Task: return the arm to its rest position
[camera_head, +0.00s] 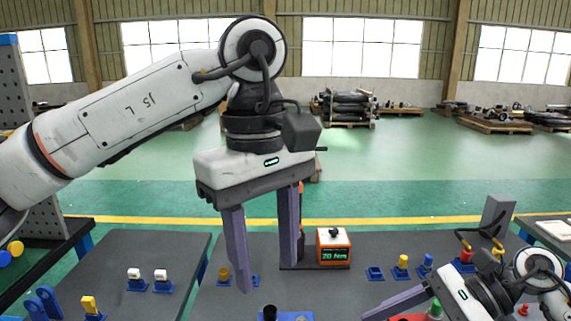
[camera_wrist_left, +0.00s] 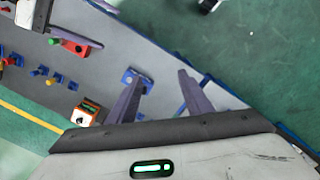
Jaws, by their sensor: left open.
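My left arm reaches in from the left in the head view, its gripper (camera_head: 266,275) hanging with the fingers pointing down. The two purple fingers are apart with nothing between them, above the grey table's front part. In the left wrist view the gripper (camera_wrist_left: 159,73) is also open and empty. A blue block with a dark post (camera_head: 270,312) is low in the head view, just below the fingertips. My right gripper (camera_head: 395,303) is at the lower right, low over the table; one purple finger shows clearly, and its opening is unclear.
An orange torque display (camera_head: 333,246) reading 20 Nm stands behind the left gripper. Blue holders with yellow pieces (camera_head: 402,262) and white pieces (camera_head: 134,275) stand on the grey tables. A grey perforated panel (camera_head: 38,120) rises at far left. The air above the tables is mostly free.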

